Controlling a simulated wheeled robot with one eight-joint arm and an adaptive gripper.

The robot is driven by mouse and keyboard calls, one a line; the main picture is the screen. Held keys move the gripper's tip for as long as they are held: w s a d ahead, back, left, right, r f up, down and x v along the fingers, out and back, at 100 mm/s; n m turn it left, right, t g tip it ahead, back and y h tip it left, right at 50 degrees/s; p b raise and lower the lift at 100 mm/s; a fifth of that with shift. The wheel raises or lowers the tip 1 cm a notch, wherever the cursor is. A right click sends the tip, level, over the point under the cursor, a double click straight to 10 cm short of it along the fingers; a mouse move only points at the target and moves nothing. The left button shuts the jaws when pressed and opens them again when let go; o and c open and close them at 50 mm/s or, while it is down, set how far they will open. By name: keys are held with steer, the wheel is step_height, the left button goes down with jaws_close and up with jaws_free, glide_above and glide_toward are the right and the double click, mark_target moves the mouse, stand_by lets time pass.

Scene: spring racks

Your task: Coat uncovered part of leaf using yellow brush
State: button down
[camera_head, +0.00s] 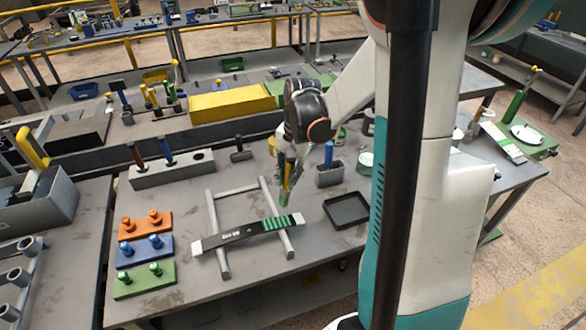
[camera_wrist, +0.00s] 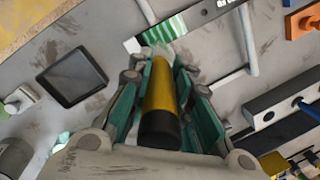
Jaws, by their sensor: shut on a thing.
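The leaf (camera_head: 240,234) is a long dark bar with pale ends, lying across a grey frame (camera_head: 218,225). Its right part carries green coating (camera_head: 277,224) with gaps between the green bands; this part also shows in the wrist view (camera_wrist: 165,32). My gripper (camera_head: 291,182) is shut on the yellow brush (camera_wrist: 160,95), which has a dark handle end. Whether the tip touches the leaf cannot be told.
A black tray (camera_head: 346,210) lies right of the frame. A grey holder (camera_head: 328,176) with a blue-handled tool stands behind it. Orange, blue and green peg blocks (camera_head: 145,247) sit at the left. A grey block with handled tools (camera_head: 172,169) is behind the frame.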

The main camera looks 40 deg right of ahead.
mark_target(284, 195)
steer(key=shift+w+a+f+b, duration=0.1)
steer(key=shift+a+f+b, duration=0.1)
steer(key=shift+f+b, duration=0.65)
steer(key=shift+a+f+b, duration=0.2)
steer(key=shift+f+b, duration=0.3)
steer(key=shift+f, duration=0.7)
steer(key=shift+w+a+f+b, duration=0.1)
steer(key=shift+a+f+b, duration=0.1)
steer(key=shift+f+b, duration=0.65)
steer(key=shift+a+f+b, duration=0.15)
steer(key=shift+f+b, duration=0.45)
steer(key=shift+f, duration=0.5)
